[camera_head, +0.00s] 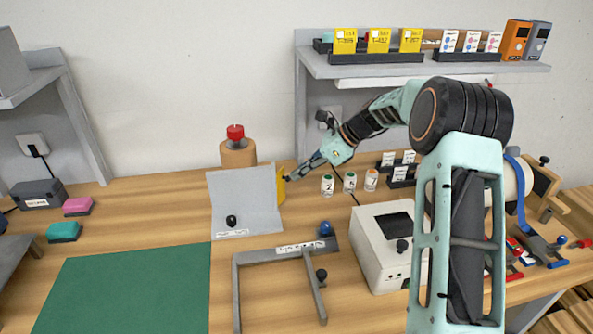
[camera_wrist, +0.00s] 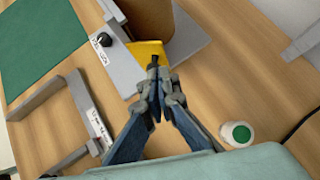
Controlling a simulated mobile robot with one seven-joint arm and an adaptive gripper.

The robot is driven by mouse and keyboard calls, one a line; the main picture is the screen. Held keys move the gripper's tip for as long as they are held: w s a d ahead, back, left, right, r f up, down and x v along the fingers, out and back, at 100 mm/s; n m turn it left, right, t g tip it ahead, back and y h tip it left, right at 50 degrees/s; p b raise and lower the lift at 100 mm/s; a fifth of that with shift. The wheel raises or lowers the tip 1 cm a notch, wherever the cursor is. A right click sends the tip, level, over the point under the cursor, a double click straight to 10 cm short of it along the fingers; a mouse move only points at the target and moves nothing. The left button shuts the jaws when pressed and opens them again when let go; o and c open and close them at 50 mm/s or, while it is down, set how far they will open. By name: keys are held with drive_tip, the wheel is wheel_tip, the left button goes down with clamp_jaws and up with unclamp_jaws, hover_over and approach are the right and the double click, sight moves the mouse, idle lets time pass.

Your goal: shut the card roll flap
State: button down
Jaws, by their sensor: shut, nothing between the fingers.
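A grey upright panel (camera_head: 250,195) with a black knob (camera_head: 231,221) and a small label stands mid-table; I cannot read the label clearly. Its knob also shows in the wrist view (camera_wrist: 103,39). A yellow piece (camera_head: 282,191) stands at the panel's right edge and also shows in the wrist view (camera_wrist: 147,53). I cannot tell for certain which part is the card roll flap. My gripper (camera_head: 288,178) is shut and empty; in the wrist view its fingertips (camera_wrist: 155,66) are at the yellow piece, and contact is unclear.
A brown cylinder with a red top (camera_head: 238,153) stands behind the panel. A grey frame (camera_head: 283,252) with a blue knob lies in front. White-bodied jars (camera_head: 349,182) and a white box (camera_head: 385,260) are to the right. A green mat (camera_head: 130,290) lies front left.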

drive_tip(key=shift+w+a+r+n+g+p, duration=0.15)
drive_tip(key=shift+w+n+g+p, duration=0.2)
drive_tip(key=shift+p, duration=0.5)
drive_tip(key=shift+w+a+p, duration=0.1)
drive_tip(key=shift+w+p, duration=0.15)
drive_tip(key=shift+p, duration=0.35)
drive_tip(key=shift+w+a+p, duration=0.3)
drive_tip(key=shift+w+p, duration=0.2)
drive_tip(key=shift+p, duration=0.25)
drive_tip(key=shift+w+a, duration=0.15)
drive_tip(key=shift+w, duration=0.1)
